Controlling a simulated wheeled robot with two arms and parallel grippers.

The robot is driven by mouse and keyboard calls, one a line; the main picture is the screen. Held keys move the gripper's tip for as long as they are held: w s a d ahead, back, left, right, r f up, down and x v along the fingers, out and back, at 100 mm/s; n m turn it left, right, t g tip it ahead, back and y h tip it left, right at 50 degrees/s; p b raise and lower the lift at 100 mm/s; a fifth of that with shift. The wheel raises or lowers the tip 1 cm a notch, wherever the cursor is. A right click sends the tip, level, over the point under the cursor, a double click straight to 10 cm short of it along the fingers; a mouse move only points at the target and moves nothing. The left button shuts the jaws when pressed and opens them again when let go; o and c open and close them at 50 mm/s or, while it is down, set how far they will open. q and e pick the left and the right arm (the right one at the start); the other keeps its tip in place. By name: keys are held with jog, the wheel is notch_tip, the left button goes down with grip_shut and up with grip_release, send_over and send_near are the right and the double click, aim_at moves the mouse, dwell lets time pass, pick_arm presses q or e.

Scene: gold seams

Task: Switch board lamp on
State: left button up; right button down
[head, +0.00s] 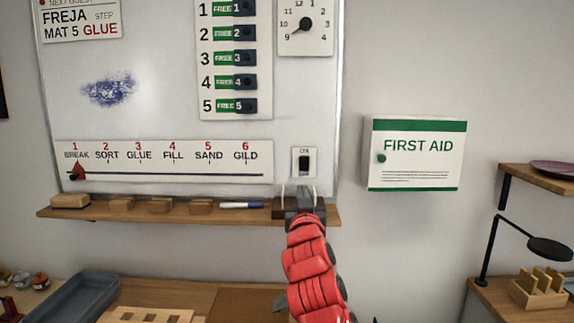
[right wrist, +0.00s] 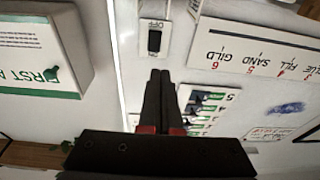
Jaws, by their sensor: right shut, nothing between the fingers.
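The switch (head: 304,162) is a small white plate with a black rocker, marked ON above and OFF below, at the lower right of the whiteboard. It also shows upside down in the right wrist view (right wrist: 155,40). Which way the rocker is tipped is too small to tell. My right gripper (head: 300,190) is just below the switch in the head view. In the right wrist view its dark fingers (right wrist: 160,76) are shut together, empty, with their tips apart from the rocker in the picture.
A wooden ledge (head: 130,214) runs under the whiteboard (head: 170,90), carrying wooden blocks and a marker (head: 241,205). A slider strip (head: 165,178) is left of the switch. A first aid box (head: 415,180) hangs to the right, with bare wall between.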

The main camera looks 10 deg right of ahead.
aim_at(303, 161)
jog(key=shift+w+d+r+m+g+h, duration=0.1)
jog(key=shift+d+r+m+g+h, duration=0.1)
jog(key=shift+r+m+g+h, duration=0.15)
jog(key=p+x, duration=0.4)
jog(key=x, duration=0.8)
jog(key=shift+w+d+r, duration=0.1)
jog(key=shift+w+r, duration=0.1)
jog(key=shift+w, duration=0.05)
jog(key=shift+w+d+p, duration=0.1)
jog(key=shift+w+p, duration=0.35)
jog(key=shift+w, duration=0.2)
